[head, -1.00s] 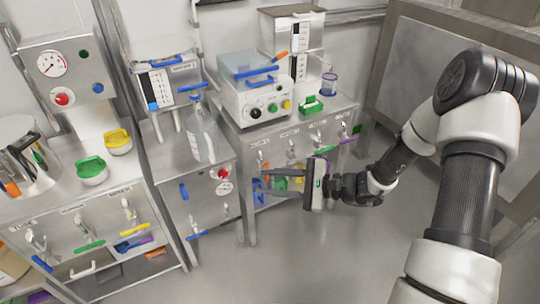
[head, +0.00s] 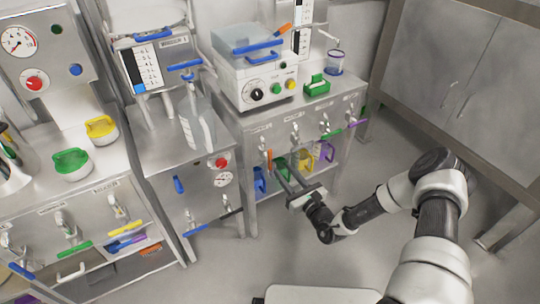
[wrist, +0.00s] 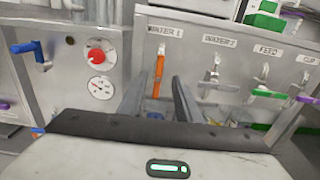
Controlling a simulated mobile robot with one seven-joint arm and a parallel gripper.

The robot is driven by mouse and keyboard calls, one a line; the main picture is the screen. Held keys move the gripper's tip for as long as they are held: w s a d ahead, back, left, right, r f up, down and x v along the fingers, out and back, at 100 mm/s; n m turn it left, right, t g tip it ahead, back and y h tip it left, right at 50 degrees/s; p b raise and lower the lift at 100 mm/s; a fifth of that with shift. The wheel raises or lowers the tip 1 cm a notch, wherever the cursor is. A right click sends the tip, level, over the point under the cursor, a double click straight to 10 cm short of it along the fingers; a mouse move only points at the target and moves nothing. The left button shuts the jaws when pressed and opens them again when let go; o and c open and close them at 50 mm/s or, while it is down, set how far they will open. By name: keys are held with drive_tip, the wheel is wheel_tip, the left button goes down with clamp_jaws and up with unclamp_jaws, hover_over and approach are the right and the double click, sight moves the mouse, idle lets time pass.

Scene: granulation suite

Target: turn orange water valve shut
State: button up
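The orange water valve handle (wrist: 158,72) hangs straight down under the WATER 1 label on the steel cabinet front. It also shows in the head view (head: 269,160), just left of my fingertips. My gripper (wrist: 158,88) is open and empty, with one finger on each side of the handle in the wrist picture. In the head view my gripper (head: 282,168) points at the cabinet front just below the valve row. I cannot tell whether the fingers reach the handle's depth; no contact is visible. The handle's lower end is near the finger gap.
The WATER 2 valve (wrist: 212,78), green FEED handle (wrist: 268,93) and purple handle (head: 357,123) are to the right. Left are a red knob (wrist: 96,56), a gauge (wrist: 100,87) and a blue handle (wrist: 29,47). Coloured containers (head: 305,160) sit below the valves.

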sight(271, 155)
drive_tip(key=b+x, duration=0.2)
drive_tip(key=x, duration=0.9)
drive_tip(key=shift+a, duration=0.1)
clamp_jaws()
